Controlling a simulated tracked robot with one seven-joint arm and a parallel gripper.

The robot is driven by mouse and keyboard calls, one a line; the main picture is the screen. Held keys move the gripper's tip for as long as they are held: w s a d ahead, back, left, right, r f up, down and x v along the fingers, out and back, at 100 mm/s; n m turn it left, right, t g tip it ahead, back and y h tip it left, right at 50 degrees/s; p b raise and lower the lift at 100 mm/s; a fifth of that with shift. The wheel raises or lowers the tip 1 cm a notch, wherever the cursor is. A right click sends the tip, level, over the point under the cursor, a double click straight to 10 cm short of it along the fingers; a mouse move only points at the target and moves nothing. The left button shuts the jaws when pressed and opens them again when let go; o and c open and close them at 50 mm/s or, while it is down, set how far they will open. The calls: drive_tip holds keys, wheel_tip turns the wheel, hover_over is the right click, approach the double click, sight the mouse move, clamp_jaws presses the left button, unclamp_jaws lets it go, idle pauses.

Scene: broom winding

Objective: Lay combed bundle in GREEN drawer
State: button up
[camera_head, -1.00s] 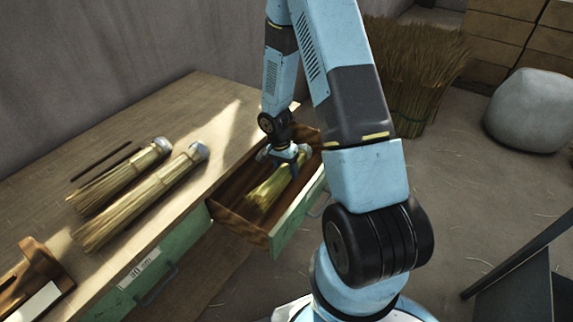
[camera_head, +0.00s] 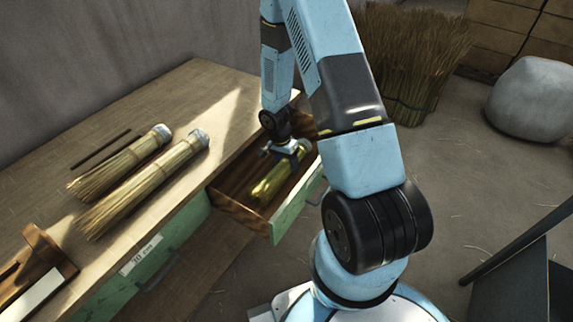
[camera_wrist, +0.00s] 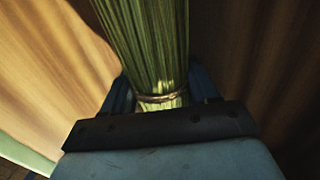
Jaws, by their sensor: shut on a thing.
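The open green drawer (camera_head: 272,228) sticks out from the workbench, with a bare brown wooden inside. The combed bundle (camera_head: 272,188), yellow-green straw, lies lengthwise within the drawer's walls. My gripper (camera_head: 290,147) is down in the drawer, shut on the bundle near its far end. In the wrist view the bundle (camera_wrist: 150,45) runs up between the jaws (camera_wrist: 158,105), with a thin tie band around it close to them. Wood lies on both sides of it. Whether the bundle rests fully on the drawer floor cannot be told.
Two tied brooms (camera_head: 145,185) and a thin dark rod (camera_head: 100,150) lie on the workbench (camera_head: 190,90). A wooden block fixture (camera_head: 40,265) stands at its near left. A second green drawer front (camera_head: 150,265) is shut. A straw sheaf (camera_head: 405,60) and grey sack (camera_head: 530,100) stand behind.

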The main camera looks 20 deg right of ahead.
drive_tip(key=o, duration=1.2)
drive_tip(key=shift+s, duration=0.15)
drive_tip(key=shift+o, duration=0.2)
wheel_tip(320, 180, up, 14)
drive_tip(key=w+a, duration=0.1)
drive_tip(key=w, duration=0.1)
drive_tip(key=shift+w+a+f, duration=0.2)
drive_tip(key=shift+a, duration=0.2)
